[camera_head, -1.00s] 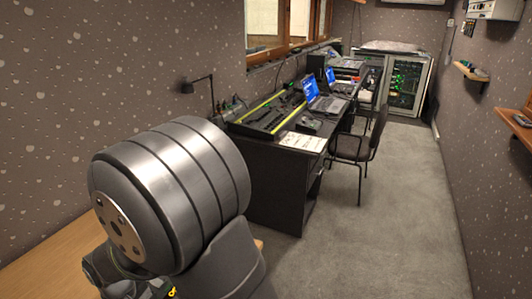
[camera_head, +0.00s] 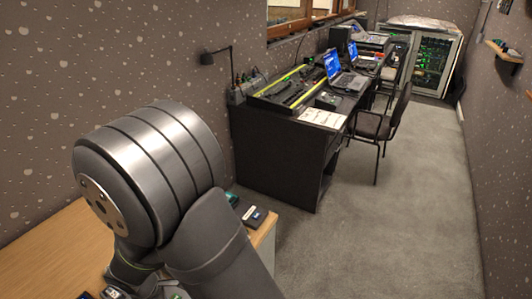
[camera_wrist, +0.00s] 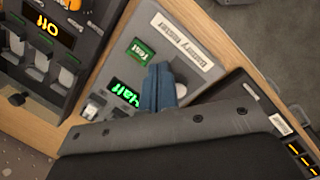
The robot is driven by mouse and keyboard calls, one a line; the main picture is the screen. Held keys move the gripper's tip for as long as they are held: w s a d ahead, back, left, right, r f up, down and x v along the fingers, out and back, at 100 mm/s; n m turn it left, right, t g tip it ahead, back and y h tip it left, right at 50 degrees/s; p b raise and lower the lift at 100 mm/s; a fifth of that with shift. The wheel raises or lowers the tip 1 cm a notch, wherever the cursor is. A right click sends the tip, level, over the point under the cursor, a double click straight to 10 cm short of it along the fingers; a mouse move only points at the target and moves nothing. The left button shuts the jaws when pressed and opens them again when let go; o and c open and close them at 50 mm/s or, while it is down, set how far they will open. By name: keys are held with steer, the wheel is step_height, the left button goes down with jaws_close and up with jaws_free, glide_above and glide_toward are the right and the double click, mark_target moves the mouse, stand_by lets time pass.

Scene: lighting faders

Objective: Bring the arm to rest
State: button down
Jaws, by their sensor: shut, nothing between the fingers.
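In the wrist view, my gripper (camera_wrist: 162,86) shows as two blue-grey fingers shut together, with nothing between them. They are over a grey control panel (camera_wrist: 189,51) with a printed label, a green button (camera_wrist: 140,51) and a lit green display (camera_wrist: 125,94). I cannot tell whether the fingertips touch the panel. They hide part of a pale round knob (camera_wrist: 180,88). In the head view, my large grey arm joint fills the lower left, and the gripper is not in that view.
A fader unit (camera_wrist: 47,55) with a lit amber display is left of the panel, and a dark device (camera_wrist: 240,95) is right of it. In the head view, the wooden desk (camera_head: 40,258) is beneath my arm. A black console desk (camera_head: 275,160) and chair (camera_head: 378,128) stand beyond. The right floor is clear.

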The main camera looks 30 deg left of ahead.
steer(key=n, duration=0.2)
steer(key=w+r+n+t, duration=0.1)
steer(key=n, duration=0.1)
steer(key=w+d+n+t, duration=0.1)
steer(key=n, duration=0.1)
steer(key=shift+r+y, duration=0.25)
steer(key=shift+y, duration=0.05)
steer(key=n, duration=0.2)
steer(key=w+r+n+t, duration=0.1)
steer(key=n, duration=0.1)
steer(key=r+n+y, duration=0.1)
steer(key=n, duration=0.1)
steer(key=shift+w, duration=0.35)
